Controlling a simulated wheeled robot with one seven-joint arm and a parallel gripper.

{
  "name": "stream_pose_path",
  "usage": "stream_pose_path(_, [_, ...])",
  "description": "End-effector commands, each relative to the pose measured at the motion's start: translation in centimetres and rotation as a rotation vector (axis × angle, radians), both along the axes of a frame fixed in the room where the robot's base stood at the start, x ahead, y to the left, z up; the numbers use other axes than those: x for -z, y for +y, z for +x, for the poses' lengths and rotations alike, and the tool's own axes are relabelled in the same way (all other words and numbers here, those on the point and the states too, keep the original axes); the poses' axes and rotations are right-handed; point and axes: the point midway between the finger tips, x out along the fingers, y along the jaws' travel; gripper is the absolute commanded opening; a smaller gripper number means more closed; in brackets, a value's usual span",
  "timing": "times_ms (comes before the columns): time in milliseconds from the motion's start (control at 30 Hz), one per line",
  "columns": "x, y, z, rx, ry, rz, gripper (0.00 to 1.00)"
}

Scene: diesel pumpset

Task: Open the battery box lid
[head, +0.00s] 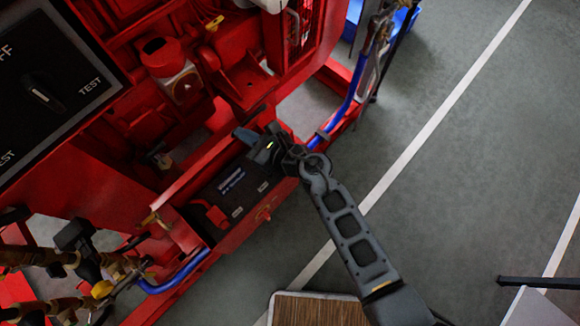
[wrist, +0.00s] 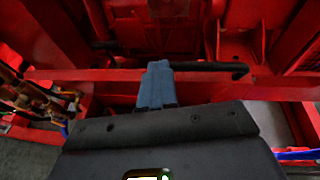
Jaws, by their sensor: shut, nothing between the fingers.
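The red battery box (head: 258,218) sits low on the red frame in the head view, its top uncovered. A black battery with a red terminal cap (head: 208,212) shows inside. A narrow red strip along the box's far side, which looks like the lid (head: 197,166), stands up and is seen nearly edge-on. My gripper (head: 244,135) is over the box's upper right end, its blue-grey fingers shut and empty. In the wrist view the fingers (wrist: 157,84) lie together across a red bar (wrist: 105,76); I cannot tell whether they touch it.
A control panel with a black selector switch (head: 40,92) is at the upper left. Blue hoses (head: 345,115) run beside the frame, and brass fittings (head: 95,262) crowd the lower left. A brown-topped platform (head: 318,308) is at the bottom. Grey floor on the right is mostly clear.

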Motion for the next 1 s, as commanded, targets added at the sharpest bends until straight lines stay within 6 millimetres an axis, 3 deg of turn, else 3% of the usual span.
stream_pose_path(333, [-1.4, 2.2, 1.8, 0.0, -0.001, 0.0, 0.0])
stream_pose_path(1000, [-1.4, 2.5, 1.9, 0.0, 0.0, 0.0, 0.0])
